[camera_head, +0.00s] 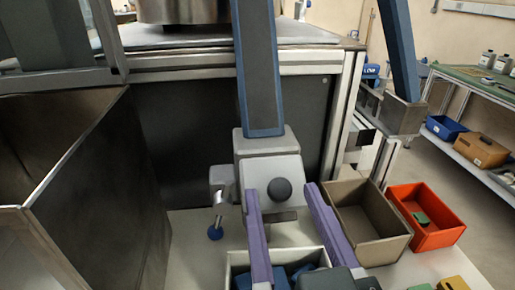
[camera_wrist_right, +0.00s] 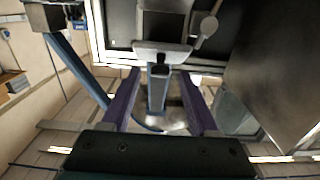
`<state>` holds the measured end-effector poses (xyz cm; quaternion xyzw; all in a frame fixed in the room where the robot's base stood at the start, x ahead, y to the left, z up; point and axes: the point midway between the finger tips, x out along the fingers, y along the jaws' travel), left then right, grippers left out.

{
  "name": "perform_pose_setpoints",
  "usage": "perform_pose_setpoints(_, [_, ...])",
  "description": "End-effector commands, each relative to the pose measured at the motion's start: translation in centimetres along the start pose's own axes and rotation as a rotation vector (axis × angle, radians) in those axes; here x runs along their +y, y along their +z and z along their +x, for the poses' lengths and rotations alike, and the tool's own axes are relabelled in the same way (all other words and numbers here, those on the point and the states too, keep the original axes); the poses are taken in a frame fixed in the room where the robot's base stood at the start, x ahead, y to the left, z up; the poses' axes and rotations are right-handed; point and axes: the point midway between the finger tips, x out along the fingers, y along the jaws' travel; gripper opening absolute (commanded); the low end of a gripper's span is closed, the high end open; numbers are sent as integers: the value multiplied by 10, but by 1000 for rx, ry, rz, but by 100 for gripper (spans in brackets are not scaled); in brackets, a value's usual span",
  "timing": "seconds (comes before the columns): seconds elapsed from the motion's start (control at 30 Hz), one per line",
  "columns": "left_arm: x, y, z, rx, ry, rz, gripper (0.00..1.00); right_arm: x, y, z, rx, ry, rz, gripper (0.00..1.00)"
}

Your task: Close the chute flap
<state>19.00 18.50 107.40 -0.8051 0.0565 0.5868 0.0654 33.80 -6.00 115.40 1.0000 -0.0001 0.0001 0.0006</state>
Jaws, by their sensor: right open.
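The chute (camera_head: 258,70) is a dark channel with blue edges, coming down to a grey housing (camera_head: 268,150) with a dark round knob (camera_head: 281,188) on its front. I cannot make out the flap for certain or how far it stands open. My right gripper (camera_head: 282,192) is open, its two purple fingers on either side of the knob, apparently empty. In the right wrist view, the open fingers (camera_wrist_right: 160,72) point at a grey plate (camera_wrist_right: 162,47) at the chute's end; contact cannot be told. My left gripper is not in view.
A grey bin (camera_head: 230,268) with blue pieces lies under the right gripper. A brown box (camera_head: 365,222) and an orange box (camera_head: 428,218) with a green piece stand at right. A large metal bin (camera_head: 95,200) fills the left.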

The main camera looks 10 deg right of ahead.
Motion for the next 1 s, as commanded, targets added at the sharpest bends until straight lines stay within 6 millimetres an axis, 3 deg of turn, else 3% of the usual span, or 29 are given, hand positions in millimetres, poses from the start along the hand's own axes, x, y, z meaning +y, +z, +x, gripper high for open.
perform_pose_setpoints(0.33, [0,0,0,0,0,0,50,0,0,7,1,0,1,61])
perform_pose_setpoints(0.87, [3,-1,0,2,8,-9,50,0,0,7,1,0,1,2])
perform_pose_setpoints(1.0, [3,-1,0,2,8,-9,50,0,0,7,1,1,1,0])
